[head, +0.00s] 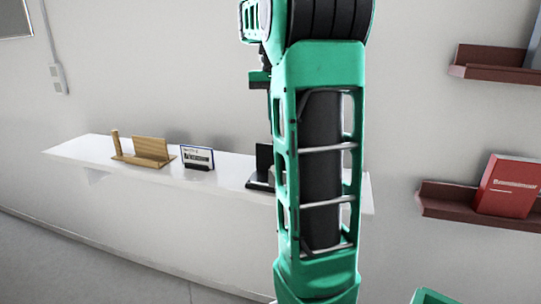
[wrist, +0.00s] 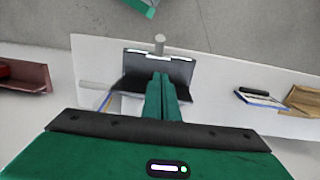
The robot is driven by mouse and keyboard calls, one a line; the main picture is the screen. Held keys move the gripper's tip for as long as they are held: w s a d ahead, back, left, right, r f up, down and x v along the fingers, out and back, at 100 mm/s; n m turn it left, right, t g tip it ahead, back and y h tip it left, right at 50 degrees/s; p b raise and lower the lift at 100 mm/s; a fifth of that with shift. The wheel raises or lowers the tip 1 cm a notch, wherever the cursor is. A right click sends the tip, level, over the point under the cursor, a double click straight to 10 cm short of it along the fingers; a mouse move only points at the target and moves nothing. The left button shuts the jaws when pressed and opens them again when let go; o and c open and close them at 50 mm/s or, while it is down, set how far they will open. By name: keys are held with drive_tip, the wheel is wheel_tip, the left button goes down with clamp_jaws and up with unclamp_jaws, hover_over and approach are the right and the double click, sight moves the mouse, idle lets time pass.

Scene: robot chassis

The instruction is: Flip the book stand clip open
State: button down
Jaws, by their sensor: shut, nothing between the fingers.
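A black book stand (wrist: 185,70) shows in the middle of the wrist view, with a raised panel and a flat part. A short grey cylinder (wrist: 159,40) stands up at the panel's edge. Another grey cylinder (wrist: 92,84) shows at the stand's left side. My gripper (wrist: 161,77) is shut and empty, its green fingers pointing at the stand and covering part of it. I cannot tell whether they touch it. In the head view the black stand (head: 263,163) sits on the counter, partly hidden behind my arm.
The white counter (head: 85,153) also holds a wooden stand (head: 150,148) with a peg and a small display card (head: 198,157). Dark red wall shelves are at the right, one with a red book (head: 508,187). Clear counter lies at the left end.

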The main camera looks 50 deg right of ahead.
drive_tip(key=f, duration=0.2)
drive_tip(key=s+a+f, duration=0.1)
drive_tip(key=f, duration=0.3)
drive_tip(key=shift+s+a+f, duration=0.25)
drive_tip(key=shift+a, duration=0.05)
drive_tip(key=shift+s+a+f, duration=0.35)
drive_tip(key=shift+a+f, duration=0.05)
drive_tip(key=shift+f, duration=0.2)
